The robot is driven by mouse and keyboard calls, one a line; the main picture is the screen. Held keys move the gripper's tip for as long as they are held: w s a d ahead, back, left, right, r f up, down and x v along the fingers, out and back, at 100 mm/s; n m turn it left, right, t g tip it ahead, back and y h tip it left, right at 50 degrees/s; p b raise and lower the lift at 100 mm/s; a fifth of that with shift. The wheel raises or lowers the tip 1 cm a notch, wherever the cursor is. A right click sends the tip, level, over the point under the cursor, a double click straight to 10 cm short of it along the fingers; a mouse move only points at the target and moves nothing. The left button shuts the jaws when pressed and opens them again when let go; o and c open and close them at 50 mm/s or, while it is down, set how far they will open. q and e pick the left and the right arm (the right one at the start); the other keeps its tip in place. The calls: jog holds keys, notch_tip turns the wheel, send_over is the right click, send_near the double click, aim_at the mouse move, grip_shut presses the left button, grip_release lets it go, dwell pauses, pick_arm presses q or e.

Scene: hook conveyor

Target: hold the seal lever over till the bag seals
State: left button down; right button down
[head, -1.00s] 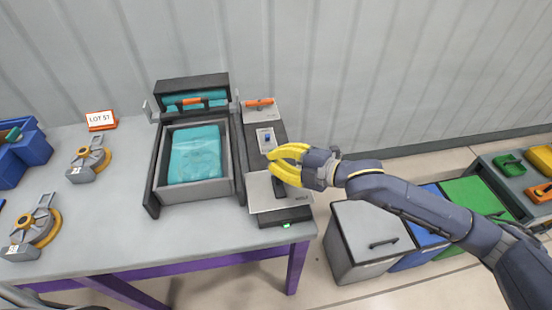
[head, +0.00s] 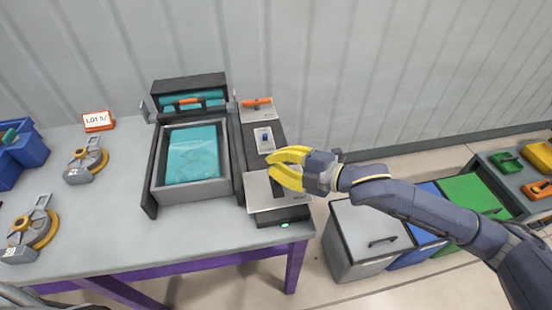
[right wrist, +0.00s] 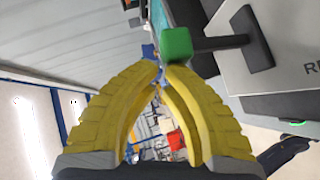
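The sealer is a grey and black unit with a flat metal plate (head: 262,200) at its front and a lit green lamp (head: 285,225). My right gripper (head: 269,164) has its yellow fingertips over the plate's far edge. In the right wrist view its tips (right wrist: 160,70) are together, right beside a green knob (right wrist: 176,46) on a black bar, which looks like the seal lever. The fingers seem to be beside the knob, not around it; contact is unclear. A teal bag (head: 193,155) lies in the grey tray left of the sealer. My left gripper is not in view.
A lot sign (head: 98,121), two grey and orange clamp-like tools (head: 86,160) and a blue bin (head: 22,145) are on the table's left. Lidded floor bins, one grey (head: 370,235), stand to the right, under my right arm. The table's front is clear.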

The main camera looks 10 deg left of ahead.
jog(key=v, duration=1)
jog(key=shift+s+r, duration=0.3)
jog(key=shift+r, duration=0.2)
jog(key=shift+d, duration=0.15)
